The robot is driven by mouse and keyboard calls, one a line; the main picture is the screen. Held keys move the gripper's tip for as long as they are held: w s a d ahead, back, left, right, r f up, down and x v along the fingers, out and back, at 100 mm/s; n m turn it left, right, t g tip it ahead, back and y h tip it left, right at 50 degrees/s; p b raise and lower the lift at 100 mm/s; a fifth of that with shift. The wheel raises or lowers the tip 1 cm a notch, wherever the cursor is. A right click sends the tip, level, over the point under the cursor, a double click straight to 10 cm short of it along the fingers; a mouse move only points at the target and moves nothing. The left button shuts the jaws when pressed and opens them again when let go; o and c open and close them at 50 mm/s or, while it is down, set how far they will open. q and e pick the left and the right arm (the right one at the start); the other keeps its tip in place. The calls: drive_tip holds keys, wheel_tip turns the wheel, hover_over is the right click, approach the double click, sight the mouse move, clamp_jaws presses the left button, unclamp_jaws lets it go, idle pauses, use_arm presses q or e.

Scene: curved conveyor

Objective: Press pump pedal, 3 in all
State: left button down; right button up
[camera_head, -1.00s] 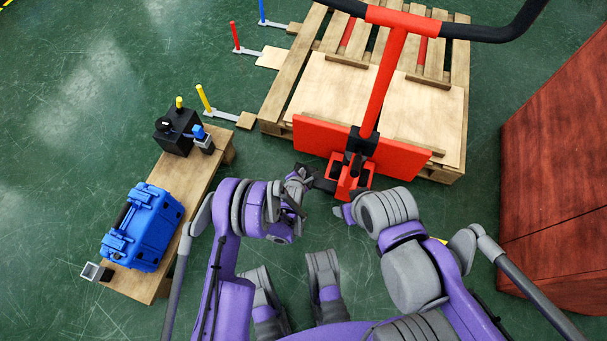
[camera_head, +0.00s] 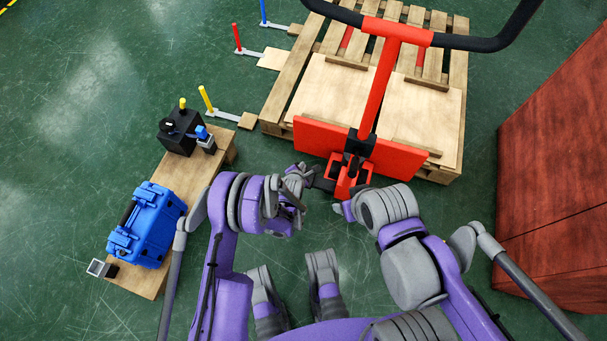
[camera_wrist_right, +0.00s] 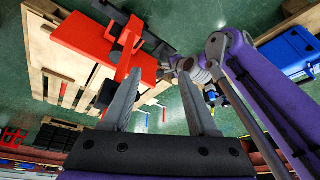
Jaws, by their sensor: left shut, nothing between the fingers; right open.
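The red pallet jack has its tall handle (camera_head: 382,85) leaning over a pallet and a low red base (camera_head: 347,180) at its foot. A dark pedal-like part (camera_head: 325,184) sticks out left of the base; whether it is the pump pedal is hard to tell. My left gripper (camera_head: 306,172) is shut and empty, close beside this part; contact cannot be told. My right gripper (camera_head: 343,208) is just below and right of the base in the head view. In the right wrist view, the right gripper (camera_wrist_right: 158,106) has its fingers spread with nothing between them.
A wooden pallet (camera_head: 285,95) lies behind the jack's red plate (camera_head: 400,160). At left a bench (camera_head: 205,170) carries a blue toolbox (camera_head: 147,225) and a black box (camera_head: 178,130). A large red-brown block (camera_head: 555,180) stands at right. Green floor is clear between.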

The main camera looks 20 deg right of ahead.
clamp_jaws()
idle(1.8)
